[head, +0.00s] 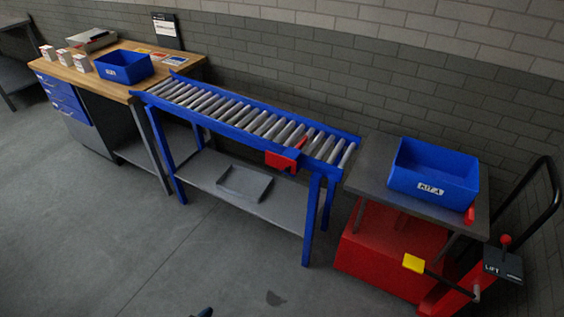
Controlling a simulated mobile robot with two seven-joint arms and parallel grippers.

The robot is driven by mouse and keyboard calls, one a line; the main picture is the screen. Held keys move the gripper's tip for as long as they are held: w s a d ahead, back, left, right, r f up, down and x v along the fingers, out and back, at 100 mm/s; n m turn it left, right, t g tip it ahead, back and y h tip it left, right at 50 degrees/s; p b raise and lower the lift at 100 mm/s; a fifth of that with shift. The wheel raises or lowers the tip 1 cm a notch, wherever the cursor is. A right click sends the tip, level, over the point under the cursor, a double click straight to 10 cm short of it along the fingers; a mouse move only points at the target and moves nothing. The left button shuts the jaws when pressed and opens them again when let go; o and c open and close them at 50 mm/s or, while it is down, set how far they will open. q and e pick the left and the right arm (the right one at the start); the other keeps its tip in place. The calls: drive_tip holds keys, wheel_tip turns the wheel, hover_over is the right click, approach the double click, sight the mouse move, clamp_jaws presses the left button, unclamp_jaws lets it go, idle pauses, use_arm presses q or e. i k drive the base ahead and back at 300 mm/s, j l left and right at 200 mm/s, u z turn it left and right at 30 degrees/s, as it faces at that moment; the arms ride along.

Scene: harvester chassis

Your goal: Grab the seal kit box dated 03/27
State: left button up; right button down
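Three small white boxes with reddish markings stand apart in a row at the left end of the wooden workbench top: a left box (47,52), a middle box (65,57) and a right box (82,63). They look like the seal kit boxes, but any dates on them are too small to read. Neither of my grippers can be made out. A small dark piece shows at the bottom edge, too cut off to identify.
A blue bin (123,68) sits right of the boxes on the workbench (140,52), with a grey tray (92,40) behind. A roller conveyor (240,116) runs right towards a red lift cart (385,250) carrying a blue KIT A bin (434,172).

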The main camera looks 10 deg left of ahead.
sight(82, 62)
drive_tip(key=u, duration=1.55)
drive_tip(key=i+u, duration=0.25)
drive_tip(key=i, duration=3.8)
